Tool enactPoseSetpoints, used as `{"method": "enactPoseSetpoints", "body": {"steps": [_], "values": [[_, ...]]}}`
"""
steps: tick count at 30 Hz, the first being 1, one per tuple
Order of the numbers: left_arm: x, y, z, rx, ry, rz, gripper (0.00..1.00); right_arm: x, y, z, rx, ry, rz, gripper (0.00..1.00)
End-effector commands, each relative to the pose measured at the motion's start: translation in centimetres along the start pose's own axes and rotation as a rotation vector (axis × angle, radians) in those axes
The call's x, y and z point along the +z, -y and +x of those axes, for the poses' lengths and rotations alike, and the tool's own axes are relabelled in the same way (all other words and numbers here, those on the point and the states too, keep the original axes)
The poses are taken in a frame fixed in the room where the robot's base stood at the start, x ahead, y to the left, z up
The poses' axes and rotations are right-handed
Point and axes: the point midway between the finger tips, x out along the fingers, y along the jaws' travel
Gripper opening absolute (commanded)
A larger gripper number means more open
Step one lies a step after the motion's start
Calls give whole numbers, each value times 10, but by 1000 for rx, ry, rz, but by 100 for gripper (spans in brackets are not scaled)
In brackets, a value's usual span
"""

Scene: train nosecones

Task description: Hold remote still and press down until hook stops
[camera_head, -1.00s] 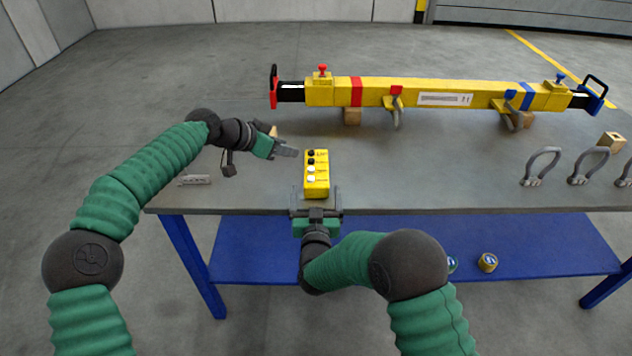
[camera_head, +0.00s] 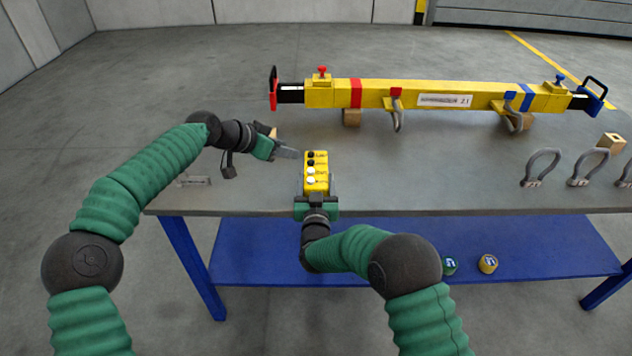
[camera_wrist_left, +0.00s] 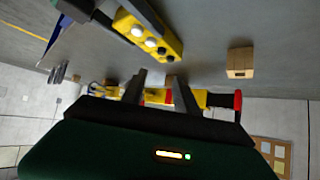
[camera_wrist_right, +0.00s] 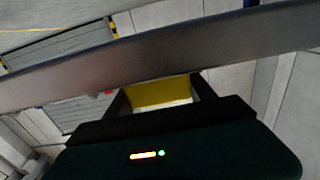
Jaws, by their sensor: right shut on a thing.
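The yellow remote (camera_head: 316,186) with two black and two white buttons is at the near edge of the table. My right gripper (camera_head: 316,194) is shut on its near end. In the right wrist view the remote (camera_wrist_right: 160,92) fills the space between the fingers. My left gripper (camera_head: 294,153) is left of the remote's far end, slightly apart from it and empty. In the left wrist view its fingers (camera_wrist_left: 156,80) are parted, with the remote (camera_wrist_left: 150,35) just beyond their tips.
The beam lies on wooden blocks (camera_head: 352,117) at the back of the grey table (camera_head: 430,165). Loose shackles (camera_head: 541,168) (camera_head: 584,167) stand at the right. Two tins (camera_head: 487,263) (camera_head: 450,265) sit on the blue lower shelf (camera_head: 400,250). The table's middle is clear.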

Motion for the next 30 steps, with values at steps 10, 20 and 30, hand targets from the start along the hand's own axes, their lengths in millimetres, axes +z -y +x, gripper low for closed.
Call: {"method": "enactPoseSetpoints", "body": {"steps": [10,20,30], "values": [[0,0,0,0,0,0,30,0,0,0,-1,0,0,1],[0,0,0,0,0,0,0,0,0,0,-1,0,0,1],[0,0,0,0,0,0,0,0,1,0,-1,0,0,1]]}}
